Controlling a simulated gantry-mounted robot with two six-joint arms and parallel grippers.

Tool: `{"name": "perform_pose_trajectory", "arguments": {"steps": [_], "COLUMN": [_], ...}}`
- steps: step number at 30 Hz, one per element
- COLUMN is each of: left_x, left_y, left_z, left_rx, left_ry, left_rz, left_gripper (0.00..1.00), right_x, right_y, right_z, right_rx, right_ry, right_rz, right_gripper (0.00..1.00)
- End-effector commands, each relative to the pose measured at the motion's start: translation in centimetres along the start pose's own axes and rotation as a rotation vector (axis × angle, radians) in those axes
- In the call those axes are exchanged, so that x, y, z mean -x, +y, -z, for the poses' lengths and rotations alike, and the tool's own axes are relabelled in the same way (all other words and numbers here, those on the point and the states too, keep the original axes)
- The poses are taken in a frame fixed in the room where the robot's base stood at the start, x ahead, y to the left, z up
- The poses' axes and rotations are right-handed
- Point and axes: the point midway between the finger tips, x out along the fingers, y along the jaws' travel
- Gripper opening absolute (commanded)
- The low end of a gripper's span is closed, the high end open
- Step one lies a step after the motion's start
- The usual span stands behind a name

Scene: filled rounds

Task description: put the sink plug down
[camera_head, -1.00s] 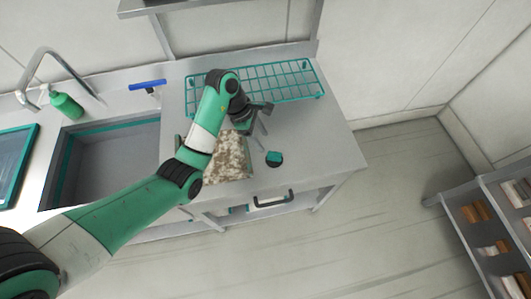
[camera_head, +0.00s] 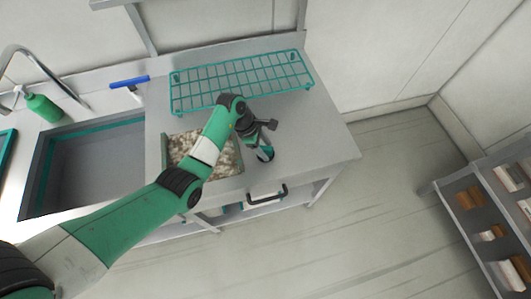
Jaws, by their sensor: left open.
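The sink plug (camera_head: 265,156), a small dark and teal piece, is on the right part of the steel counter (camera_head: 320,145), near its front edge. My left gripper (camera_head: 264,146) is open, right over the plug, and its fingers partly hide it. I cannot tell whether the fingers touch the plug. My right gripper is not in view.
A tray of speckled brown and white material (camera_head: 228,170) lies left of the plug, partly behind my left arm. A teal wire rack (camera_head: 245,82) lies at the back of the counter. The sink (camera_head: 95,165), green bottle (camera_head: 43,107) and blue-handled tool (camera_head: 130,82) are left. The counter's right side is clear.

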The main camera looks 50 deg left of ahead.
Motion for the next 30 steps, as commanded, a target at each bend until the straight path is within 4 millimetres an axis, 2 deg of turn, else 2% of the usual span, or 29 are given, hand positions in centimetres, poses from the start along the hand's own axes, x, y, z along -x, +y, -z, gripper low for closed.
{"name": "perform_pose_trajectory", "arguments": {"steps": [7, 15, 18, 30], "left_x": [-0.29, -0.27, -0.27, -0.14], "left_y": [0.03, 0.03, 0.02, 0.04], "left_z": [-0.03, -0.02, -0.02, -0.09], "left_rx": [0.0, 0.0, 0.0, 0.0], "left_ry": [0.0, 0.0, 0.0, 0.0], "left_rz": [-0.001, -0.001, -0.001, -0.002], "left_gripper": [0.62, 0.14, 0.0, 0.0], "right_x": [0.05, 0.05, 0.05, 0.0], "right_y": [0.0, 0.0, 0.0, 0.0], "right_z": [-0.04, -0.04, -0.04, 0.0], "right_rx": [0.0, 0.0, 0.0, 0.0], "right_ry": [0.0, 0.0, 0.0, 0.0], "right_rz": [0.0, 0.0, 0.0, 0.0], "right_gripper": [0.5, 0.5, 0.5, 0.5]}}
